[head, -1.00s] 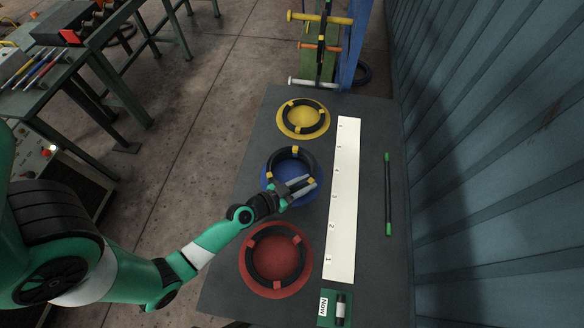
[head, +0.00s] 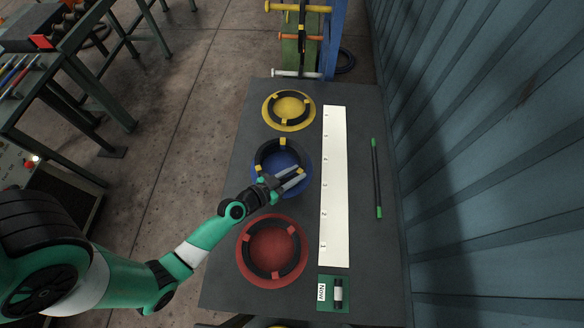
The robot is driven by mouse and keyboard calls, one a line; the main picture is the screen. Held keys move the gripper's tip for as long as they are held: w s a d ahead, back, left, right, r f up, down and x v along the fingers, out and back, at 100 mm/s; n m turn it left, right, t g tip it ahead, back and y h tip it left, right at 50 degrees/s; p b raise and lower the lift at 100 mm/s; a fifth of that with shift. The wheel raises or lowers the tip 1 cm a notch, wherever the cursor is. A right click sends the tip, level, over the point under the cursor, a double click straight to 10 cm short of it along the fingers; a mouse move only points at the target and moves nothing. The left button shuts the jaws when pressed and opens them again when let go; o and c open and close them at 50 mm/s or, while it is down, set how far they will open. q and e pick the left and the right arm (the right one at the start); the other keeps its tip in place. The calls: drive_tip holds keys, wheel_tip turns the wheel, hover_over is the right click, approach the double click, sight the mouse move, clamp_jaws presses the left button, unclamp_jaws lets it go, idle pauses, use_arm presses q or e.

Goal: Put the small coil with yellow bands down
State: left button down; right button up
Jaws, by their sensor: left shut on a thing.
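A black coil with yellow bands (head: 264,153) is over the blue disc (head: 280,161). My left gripper (head: 299,178) reaches it from the lower left, its pale fingers shut on the coil's lower right part beside a yellow band. The fingers and wrist hide the lower part of this coil. I cannot tell whether the coil touches the disc. A second black coil with yellow bands (head: 273,105) lies on the yellow disc (head: 289,106) farther back. My right gripper is not in view.
A black coil with red bands (head: 248,263) lies on the red disc (head: 271,246) nearer. A white numbered strip (head: 334,200), a dark rod with green ends (head: 376,178) and a green "Now" card (head: 326,304) lie to the right. A winding frame (head: 300,45) stands beyond the table.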

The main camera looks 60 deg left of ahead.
use_arm(q)
wheel_tip(320, 180, up, 9)
drive_tip(key=p, duration=0.4)
drive_tip(key=shift+w+r, duration=0.1)
drive_tip(key=shift+w, duration=0.05)
